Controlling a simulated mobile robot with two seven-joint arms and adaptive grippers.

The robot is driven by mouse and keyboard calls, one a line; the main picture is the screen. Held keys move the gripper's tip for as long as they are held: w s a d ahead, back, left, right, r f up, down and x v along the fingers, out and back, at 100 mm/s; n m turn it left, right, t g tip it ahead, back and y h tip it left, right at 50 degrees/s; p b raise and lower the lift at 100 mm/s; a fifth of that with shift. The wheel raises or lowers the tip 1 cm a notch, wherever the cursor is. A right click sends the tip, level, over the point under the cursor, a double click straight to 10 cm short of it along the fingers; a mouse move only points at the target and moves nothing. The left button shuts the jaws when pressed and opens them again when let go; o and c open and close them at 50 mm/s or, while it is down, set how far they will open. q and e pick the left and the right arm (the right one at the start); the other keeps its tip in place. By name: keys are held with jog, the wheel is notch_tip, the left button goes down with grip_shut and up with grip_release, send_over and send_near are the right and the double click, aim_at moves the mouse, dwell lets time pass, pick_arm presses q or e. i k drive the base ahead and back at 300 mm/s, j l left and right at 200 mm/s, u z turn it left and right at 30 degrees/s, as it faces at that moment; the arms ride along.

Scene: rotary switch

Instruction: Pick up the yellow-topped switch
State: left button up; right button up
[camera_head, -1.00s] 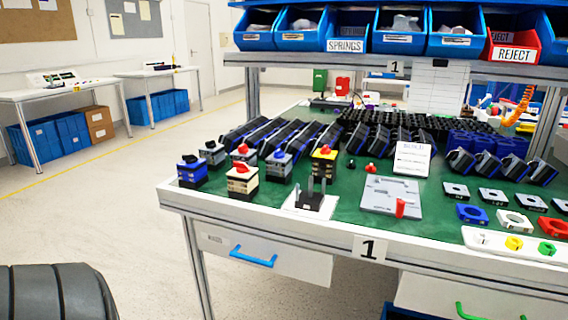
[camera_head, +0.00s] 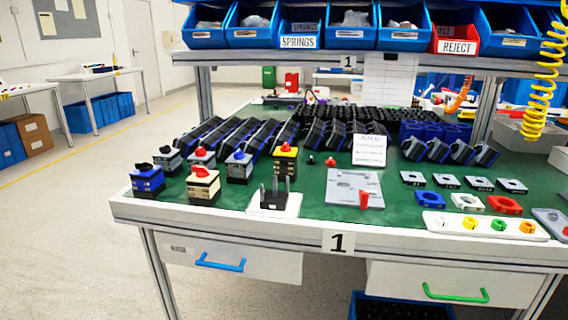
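The yellow-topped switch (camera_head: 286,163) stands upright on the green bench top. It has a dark body, a yellow top plate and a red knob. It is at the back right of a group of several switches, with a blue-knobbed switch (camera_head: 239,166) to its left. A white holder with dark upright prongs (camera_head: 274,199) is in front of it and hides a little of its lower part. Neither of my grippers shows in the head view.
A cream switch with a red knob (camera_head: 203,186) and a blue switch (camera_head: 147,181) stand near the front left edge. A grey plate with a red lever (camera_head: 354,188) lies to the right. Blue bins (camera_head: 352,30) sit on the shelf above.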

aim_at(285, 164)
jog(key=i+j+z, duration=0.25)
jog(key=j+z, duration=0.25)
jog(key=i+j+z, duration=0.2)
jog(key=j, duration=0.15)
